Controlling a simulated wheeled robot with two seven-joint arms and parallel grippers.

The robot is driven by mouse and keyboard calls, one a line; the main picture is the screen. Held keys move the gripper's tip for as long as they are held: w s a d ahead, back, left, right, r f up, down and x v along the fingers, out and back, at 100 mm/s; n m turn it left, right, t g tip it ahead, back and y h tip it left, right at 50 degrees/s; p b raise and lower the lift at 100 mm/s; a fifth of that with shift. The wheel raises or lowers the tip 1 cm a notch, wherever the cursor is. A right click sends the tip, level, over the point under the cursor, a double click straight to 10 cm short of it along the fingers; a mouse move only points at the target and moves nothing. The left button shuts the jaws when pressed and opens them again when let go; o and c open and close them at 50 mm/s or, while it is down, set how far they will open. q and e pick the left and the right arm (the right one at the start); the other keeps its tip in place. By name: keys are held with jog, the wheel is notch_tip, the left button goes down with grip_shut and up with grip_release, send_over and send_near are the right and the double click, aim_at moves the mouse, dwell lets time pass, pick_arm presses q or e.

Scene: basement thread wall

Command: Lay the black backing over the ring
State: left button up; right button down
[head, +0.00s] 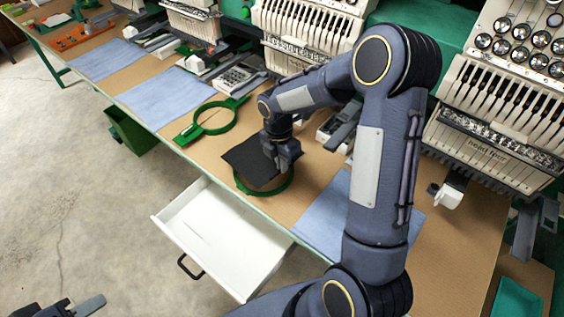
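The black backing (245,157) is a dark square sheet over the worktable. It covers the far part of a green ring (262,192), whose near rim and part of its brown inside still show. My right gripper (282,166) points down at the right edge of the backing and appears shut on it; its fingertips are partly hidden against the dark sheet. I cannot tell whether the backing touches the ring. My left gripper (78,307) is only partly in view at the bottom left, away from the table, and its opening cannot be made out.
A white drawer (215,240) stands open below the table's front edge. Another green hoop (212,118) with side arms lies farther left. Blue cloths (165,95) lie along the brown table. Embroidery machine heads (497,125) line the back. A green bin (132,130) hangs at the front.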

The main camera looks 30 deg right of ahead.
jog(key=shift+s+f+b, duration=0.1)
jog(key=shift+f+b, duration=0.3)
jog(key=shift+f, duration=0.15)
jog(key=shift+f+b, duration=1.6)
jog(key=shift+f, duration=0.55)
jog(key=c, duration=1.5)
grip_release()
jog(key=shift+c, duration=0.2)
jog(key=shift+r, duration=0.1)
